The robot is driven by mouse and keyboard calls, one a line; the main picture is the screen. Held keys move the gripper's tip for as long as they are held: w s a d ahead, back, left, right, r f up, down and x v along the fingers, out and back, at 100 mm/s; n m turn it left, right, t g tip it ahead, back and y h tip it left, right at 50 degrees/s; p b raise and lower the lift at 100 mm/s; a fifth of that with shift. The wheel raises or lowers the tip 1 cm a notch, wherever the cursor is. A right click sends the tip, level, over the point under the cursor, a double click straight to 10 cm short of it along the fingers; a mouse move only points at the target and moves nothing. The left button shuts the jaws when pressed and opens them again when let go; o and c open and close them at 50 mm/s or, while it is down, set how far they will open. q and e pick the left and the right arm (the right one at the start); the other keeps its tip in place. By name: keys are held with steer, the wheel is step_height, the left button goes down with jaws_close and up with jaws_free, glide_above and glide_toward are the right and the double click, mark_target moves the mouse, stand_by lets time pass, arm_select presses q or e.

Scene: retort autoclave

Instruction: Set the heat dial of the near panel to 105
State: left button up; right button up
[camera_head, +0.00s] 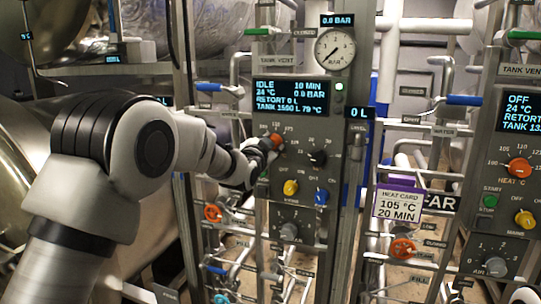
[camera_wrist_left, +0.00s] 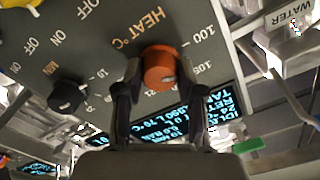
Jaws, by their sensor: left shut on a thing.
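The near panel (camera_head: 318,175) stands in the middle of the head view. Its screen (camera_head: 291,96) reads IDLE, 10 MIN, 24 °C, 0.0 BAR. The orange-red heat dial (camera_head: 277,141) is at the panel's left, partly covered by my left gripper (camera_head: 266,149). In the left wrist view, the heat dial (camera_wrist_left: 159,66) sits between the two fingers of my left gripper (camera_wrist_left: 159,76), which is shut on it. Numbers 100 and 105 show beside the dial; where its pointer stands cannot be told. My right gripper is not in view.
A black minutes dial (camera_head: 317,158), yellow knob (camera_head: 290,187) and blue knob (camera_head: 321,196) share the panel. A heat card (camera_head: 398,204) reading 105 °C, 20 MIN hangs to the right. A second panel (camera_head: 512,150) reads OFF. Pipes and valves crowd below.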

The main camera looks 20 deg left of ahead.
arm_select(q)
steer(key=shift+r+m+b, duration=0.15)
steer(key=shift+m+b, duration=0.85)
steer(key=shift+m, duration=0.15)
steer(key=shift+r+m+b, duration=0.15)
steer(key=shift+m+b, duration=0.8)
steer(key=shift+m, duration=0.2)
steer(key=shift+r, duration=0.1)
steer(key=o, duration=1.1)
steer(key=shift+w, duration=0.1)
steer(key=shift+o, duration=0.2)
steer(key=shift+d+f, duration=0.15)
steer(key=shift+f, duration=0.1)
